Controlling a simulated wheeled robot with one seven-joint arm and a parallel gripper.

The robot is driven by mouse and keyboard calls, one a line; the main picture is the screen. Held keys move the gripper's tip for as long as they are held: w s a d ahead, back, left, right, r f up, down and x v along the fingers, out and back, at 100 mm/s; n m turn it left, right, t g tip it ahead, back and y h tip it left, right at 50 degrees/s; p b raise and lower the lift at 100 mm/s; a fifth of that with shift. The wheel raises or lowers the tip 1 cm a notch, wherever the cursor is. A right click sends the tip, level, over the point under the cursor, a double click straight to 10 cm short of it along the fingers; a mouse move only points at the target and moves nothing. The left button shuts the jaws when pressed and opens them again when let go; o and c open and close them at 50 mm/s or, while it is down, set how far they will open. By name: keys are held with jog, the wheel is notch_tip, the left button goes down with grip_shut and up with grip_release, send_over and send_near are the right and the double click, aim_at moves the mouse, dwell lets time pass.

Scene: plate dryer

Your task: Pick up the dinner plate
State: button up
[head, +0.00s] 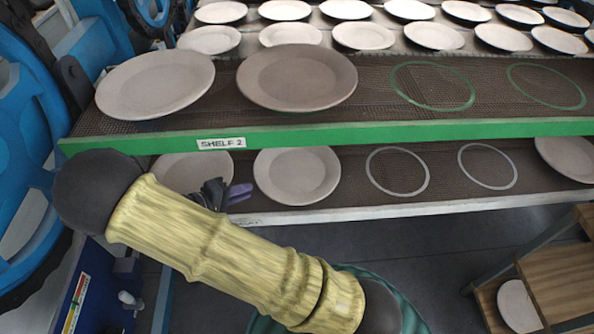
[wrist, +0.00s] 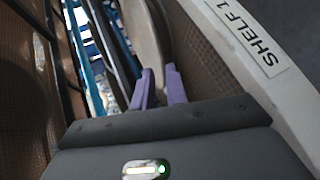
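A round greyish-beige plate (head: 297,175) lies on the lower shelf, right of my gripper. Another plate (head: 192,172) lies at the left end of that shelf, partly hidden behind my arm. Which one is the dinner plate I cannot tell. My gripper (head: 240,192) is low at the shelf's front edge, between these two plates, its purple fingers pointing right. In the wrist view the fingers (wrist: 160,85) stand slightly apart with a narrow gap.
The upper shelf (head: 330,129), labelled SHELF 2, hangs just above my gripper and carries two large plates and green rings. The lower shelf (head: 400,207) has empty white rings right of the plate. Blue machinery (head: 25,130) stands at left, a wooden stand (head: 560,255) at right.

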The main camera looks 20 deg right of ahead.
aim_at(264, 185)
jog(key=shift+x, duration=1.15)
jog(key=shift+a, duration=0.1)
jog(key=shift+s, duration=0.1)
jog(key=x, duration=0.5)
jog(key=shift+f, duration=0.15)
grip_shut()
